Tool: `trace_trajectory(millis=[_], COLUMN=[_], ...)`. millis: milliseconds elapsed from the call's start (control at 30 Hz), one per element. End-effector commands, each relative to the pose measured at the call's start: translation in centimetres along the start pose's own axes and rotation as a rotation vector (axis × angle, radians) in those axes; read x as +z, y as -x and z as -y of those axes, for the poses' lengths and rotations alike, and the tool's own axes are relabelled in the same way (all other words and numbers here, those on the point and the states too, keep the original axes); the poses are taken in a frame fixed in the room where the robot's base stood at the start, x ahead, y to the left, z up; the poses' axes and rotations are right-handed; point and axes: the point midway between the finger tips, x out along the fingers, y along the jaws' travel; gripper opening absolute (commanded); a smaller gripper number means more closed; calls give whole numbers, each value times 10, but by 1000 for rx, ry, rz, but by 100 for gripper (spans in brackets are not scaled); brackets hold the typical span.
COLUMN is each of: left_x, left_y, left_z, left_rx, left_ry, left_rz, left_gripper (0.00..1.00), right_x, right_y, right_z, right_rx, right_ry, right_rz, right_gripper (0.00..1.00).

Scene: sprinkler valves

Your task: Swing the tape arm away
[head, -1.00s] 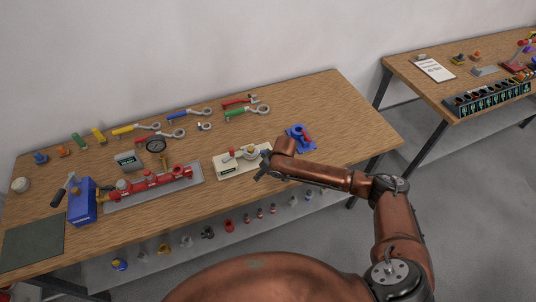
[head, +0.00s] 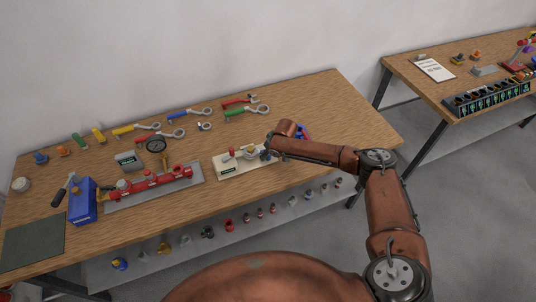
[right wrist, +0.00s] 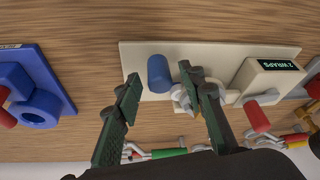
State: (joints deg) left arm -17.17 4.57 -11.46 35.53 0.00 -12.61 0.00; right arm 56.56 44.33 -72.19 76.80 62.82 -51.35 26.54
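The wrapping station is a cream plate (head: 232,172) near the table's front edge; it also shows in the right wrist view (right wrist: 225,52). On it are a counter box reading "2 WRAPS" (right wrist: 270,78), a red-ended part (right wrist: 257,117), a blue cylinder (right wrist: 160,74) and a pale grey fitting (right wrist: 181,97). I cannot tell for certain which part is the tape arm. My right gripper (head: 266,152) is at the plate's right end. Its fingers are apart in the right wrist view (right wrist: 160,76), with the blue cylinder and fitting around the tips; contact is unclear. My left gripper is not in view.
A blue fixture (right wrist: 35,105) stands beside the plate, partly hidden by my arm in the head view. A red manifold (head: 150,184) and blue pump (head: 83,204) are to the left. Several wrenches (head: 188,115) lie behind. The table's back right is clear.

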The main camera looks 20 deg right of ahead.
Motion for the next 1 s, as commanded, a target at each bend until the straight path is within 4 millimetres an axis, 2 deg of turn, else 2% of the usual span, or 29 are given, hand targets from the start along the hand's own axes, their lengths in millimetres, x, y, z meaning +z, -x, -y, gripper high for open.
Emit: trace_trajectory(millis=[267,800,1000], left_x=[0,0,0], left_y=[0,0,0], left_z=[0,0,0], left_rx=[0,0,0], left_ry=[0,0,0], left_rz=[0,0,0], left_gripper=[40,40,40], right_x=[0,0,0], right_y=[-2,-2,-2], right_z=[0,0,0], right_rx=[0,0,-1], right_ry=[0,0,2], right_rz=[0,0,0], right_gripper=[37,1,0])
